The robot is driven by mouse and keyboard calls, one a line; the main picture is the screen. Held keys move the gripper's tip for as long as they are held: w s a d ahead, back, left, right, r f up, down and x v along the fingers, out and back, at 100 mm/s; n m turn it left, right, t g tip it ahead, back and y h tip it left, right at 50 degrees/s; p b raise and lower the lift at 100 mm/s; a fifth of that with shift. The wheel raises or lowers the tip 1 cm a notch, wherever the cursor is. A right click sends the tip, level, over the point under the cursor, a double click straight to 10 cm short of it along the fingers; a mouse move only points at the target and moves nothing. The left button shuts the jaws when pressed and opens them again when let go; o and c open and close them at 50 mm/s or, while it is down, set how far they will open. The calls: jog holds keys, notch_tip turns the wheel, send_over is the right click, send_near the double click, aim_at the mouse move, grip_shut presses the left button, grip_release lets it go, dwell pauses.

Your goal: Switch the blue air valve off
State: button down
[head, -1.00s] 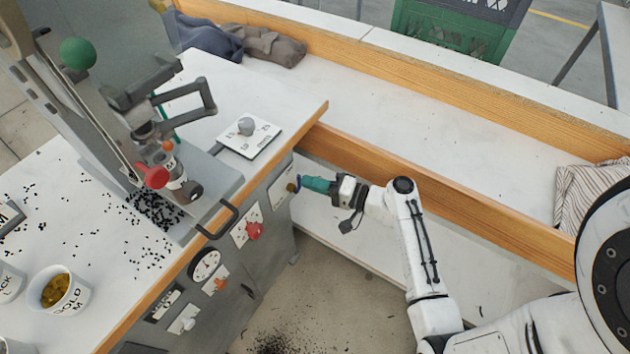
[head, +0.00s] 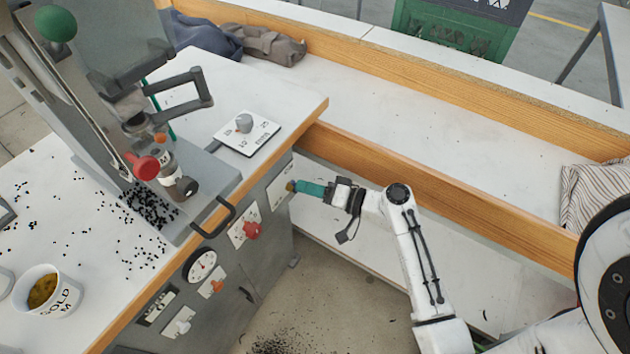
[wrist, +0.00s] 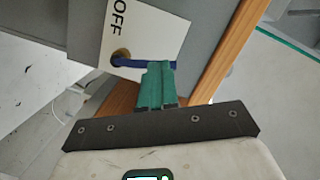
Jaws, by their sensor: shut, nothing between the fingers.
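The blue air valve (wrist: 130,62) is on the front of the grey cabinet. In the wrist view its blue lever runs sideways from a brass hub (wrist: 120,54), over a white plate (wrist: 152,32) marked OFF at its left. My gripper (wrist: 157,66) has green fingers, closed together with nothing between them. The fingertips overlap the lever in the wrist view and hide part of it; whether they touch it I cannot tell. In the head view my gripper (head: 297,187) points left at the valve's plate (head: 280,186), and the lever is mostly hidden.
A red knob (head: 252,230), a gauge (head: 201,264) and an orange knob (head: 217,287) sit further left on the cabinet front. A black handle (head: 216,217) sticks out at the worktop edge. A wooden rail (head: 400,180) runs behind my arm.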

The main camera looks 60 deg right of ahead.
jog(key=shift+a+f+n+h+b, duration=0.15)
jog(key=shift+a+n+b, duration=0.25)
jog(key=shift+n+b, duration=0.3)
jog(key=shift+a+f+n+h+b, duration=0.15)
jog(key=shift+a+n+b, duration=0.25)
jog(key=shift+n+b, duration=0.25)
jog(key=shift+a+f+n+h+b, duration=0.35)
jog(key=shift+a+n+b, duration=0.2)
jog(key=shift+n+b, duration=0.6)
jog(key=shift+a+f+n+g+h+b, duration=0.2)
jog(key=shift+a+f+n+b, duration=0.15)
jog(key=shift+n+b, duration=0.45)
jog(key=shift+a+f+n+g+h+b, duration=0.15)
jog(key=shift+a+f+n+b, duration=0.15)
jog(key=shift+n+b, duration=0.45)
jog(key=shift+a+f+n+h+b, duration=0.2)
jog(key=shift+f+n+b, duration=0.15)
jog(key=shift+n+b, duration=0.35)
jog(key=shift+a+f+n+h+b, duration=0.1)
jog(key=shift+f+n+h+b, duration=0.25)
jog(key=shift+b, duration=0.5)
dwell(0.7)
jog(key=shift+r, duration=0.15)
dwell(0.7)
